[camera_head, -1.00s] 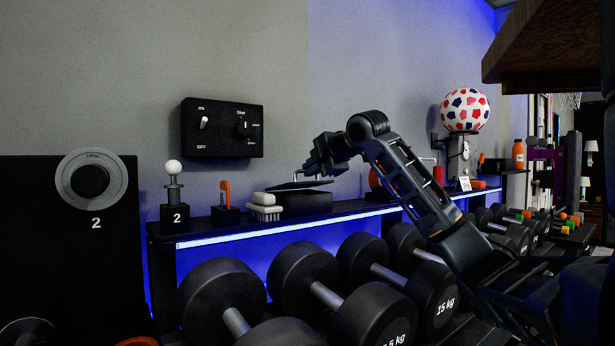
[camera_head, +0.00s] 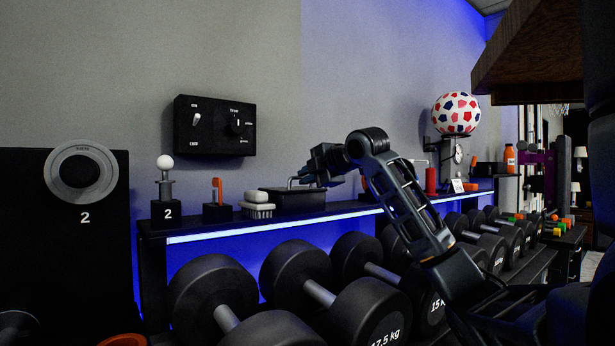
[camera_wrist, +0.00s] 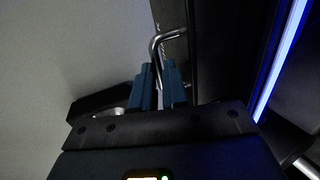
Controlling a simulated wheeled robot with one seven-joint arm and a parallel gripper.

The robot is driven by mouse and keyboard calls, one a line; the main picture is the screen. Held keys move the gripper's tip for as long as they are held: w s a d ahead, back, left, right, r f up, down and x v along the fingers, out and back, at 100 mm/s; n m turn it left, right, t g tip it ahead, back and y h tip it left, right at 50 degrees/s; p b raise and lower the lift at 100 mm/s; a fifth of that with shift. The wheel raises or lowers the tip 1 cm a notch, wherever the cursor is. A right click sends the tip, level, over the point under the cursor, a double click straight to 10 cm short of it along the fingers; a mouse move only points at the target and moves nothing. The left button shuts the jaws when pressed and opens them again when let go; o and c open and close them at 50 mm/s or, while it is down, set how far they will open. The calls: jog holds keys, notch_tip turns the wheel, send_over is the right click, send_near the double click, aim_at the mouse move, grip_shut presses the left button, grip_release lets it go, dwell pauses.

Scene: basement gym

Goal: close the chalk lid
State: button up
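The chalk box (camera_head: 283,202) is a low black box on the wall shelf, left of my gripper. Its dark lid lies low and roughly level on top; whether it is flush I cannot tell. A thin bent metal handle (camera_head: 291,181) rises from the lid. My gripper (camera_head: 306,179) is at the right end of the box, at handle height. In the wrist view, the handle (camera_wrist: 157,43) runs down between the two blue fingers (camera_wrist: 160,88), which are close together around it. Part of the lid is hidden by my gripper.
A red bottle (camera_head: 431,180) stands right of my arm. Large dumbbells (camera_head: 215,290) fill the rack below.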

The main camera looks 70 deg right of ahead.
jog(key=shift+o, duration=0.9)
jog(key=shift+f, duration=0.35)
jog(key=v, duration=0.8)
jog(key=shift+p, duration=0.35)
jog(key=shift+r, duration=0.1)
